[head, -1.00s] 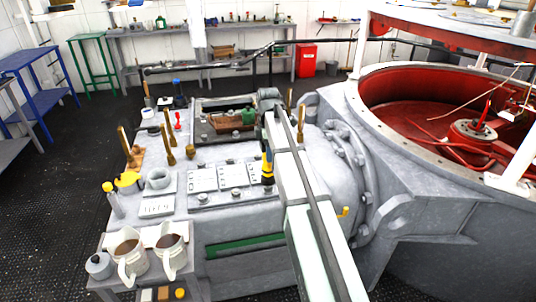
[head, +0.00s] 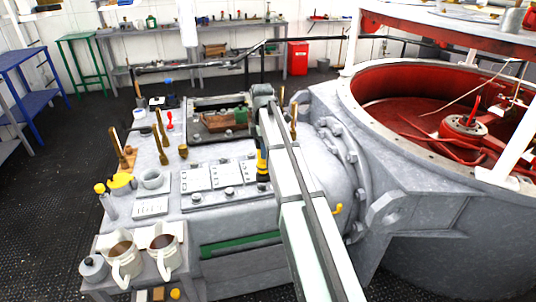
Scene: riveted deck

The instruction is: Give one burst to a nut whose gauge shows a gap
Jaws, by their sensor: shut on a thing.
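My gripper (head: 262,178) is mostly hidden beside and behind my pale arm link. It is shut on a yellow and black upright tool (head: 261,162), just right of the gauge plates. White gauge plates (head: 197,178) lie in a row on the grey machine top, with fine marks too small to read. Nuts (head: 196,197) sit along the front of the row, and another nut (head: 229,192) is further right. I cannot tell which gauge shows a gap, nor whether the tool touches a nut; my arm hides part of that area.
Two mugs (head: 121,255) stand at the front left. A white marked card (head: 151,207), a grey ring (head: 152,178) and upright brass tools (head: 161,135) stand left of the plates. An open recess (head: 210,120) lies behind. A large red-lined drum (head: 400,110) stands right.

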